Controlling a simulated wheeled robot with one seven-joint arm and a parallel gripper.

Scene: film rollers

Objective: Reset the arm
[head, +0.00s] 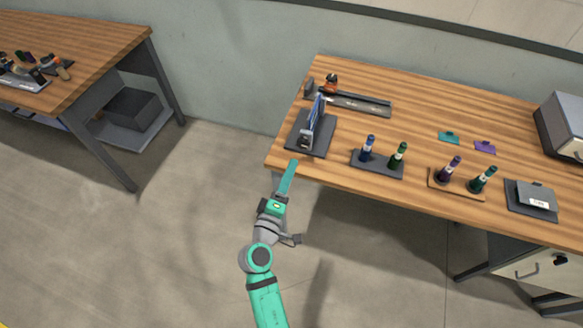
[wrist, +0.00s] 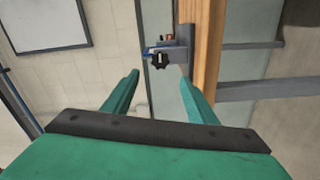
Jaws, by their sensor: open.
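My arm reaches up from the bottom of the head view, and my gripper (head: 289,170) is at the left end of the right-hand table's (head: 413,203) front edge. In the wrist view my gripper (wrist: 158,84) shows two green fingers spread apart with nothing between them. Beyond the fingers, a dark knob on a grey fixture (wrist: 160,58) shows beside the wooden table edge (wrist: 207,50). The gripper looks apart from the fixture.
The table holds a dark stand with a blue upright part (head: 313,125), a long black rail (head: 358,104), blue and green rollers on a dark base (head: 377,168), purple and green rollers on a wooden base (head: 457,187), and a grey box (head: 561,125). Another table (head: 95,50) stands left; open floor lies between.

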